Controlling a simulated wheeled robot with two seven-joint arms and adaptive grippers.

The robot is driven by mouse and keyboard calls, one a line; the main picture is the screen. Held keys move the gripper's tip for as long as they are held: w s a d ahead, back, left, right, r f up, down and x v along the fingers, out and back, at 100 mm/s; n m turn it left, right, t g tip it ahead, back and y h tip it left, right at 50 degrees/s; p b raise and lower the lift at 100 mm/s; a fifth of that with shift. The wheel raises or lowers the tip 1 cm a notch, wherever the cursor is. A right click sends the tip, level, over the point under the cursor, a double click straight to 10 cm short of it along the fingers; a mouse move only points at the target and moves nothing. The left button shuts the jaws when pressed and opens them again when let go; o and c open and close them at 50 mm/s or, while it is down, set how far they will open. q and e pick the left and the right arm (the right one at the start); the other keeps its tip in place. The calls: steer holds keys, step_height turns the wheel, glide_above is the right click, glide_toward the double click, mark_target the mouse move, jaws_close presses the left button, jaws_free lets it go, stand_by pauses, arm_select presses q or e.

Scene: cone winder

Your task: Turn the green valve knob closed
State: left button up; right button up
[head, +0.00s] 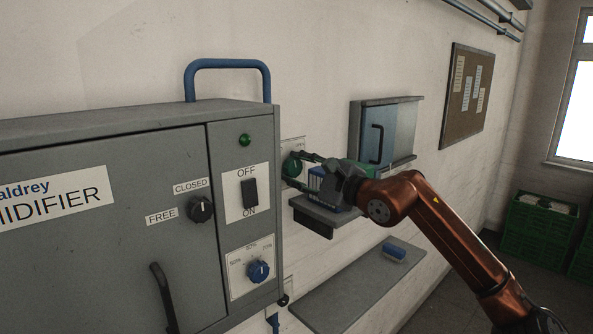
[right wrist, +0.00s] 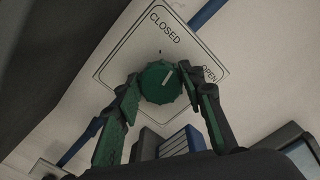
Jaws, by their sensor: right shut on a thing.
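The green valve knob (head: 293,166) sits on a white plate on the wall, just right of the grey humidifier cabinet. In the right wrist view the round ribbed knob (right wrist: 158,85) has a white pointer mark tilted to the upper right, between the plate's CLOSED (right wrist: 167,28) and OPEN (right wrist: 209,74) labels. My right gripper (head: 295,168) reaches in from the right and is shut on the knob. In the right wrist view its green-padded fingers (right wrist: 160,80) stand on either side of the knob's rim. My left gripper is not in view.
The humidifier cabinet (head: 105,235) carries a black selector, a rocker switch and a blue dial (head: 258,271). A small shelf (head: 325,215) with blue items is just below my right gripper. A lower shelf (head: 355,285) holds a blue object. Green crates (head: 540,230) stand at the right.

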steer(key=n, duration=0.6)
steer(key=shift+f, duration=0.15)
steer(key=shift+n, duration=0.3)
steer(key=o, duration=1.2)
steer(key=shift+c, duration=0.2)
steer(key=v, duration=1.2)
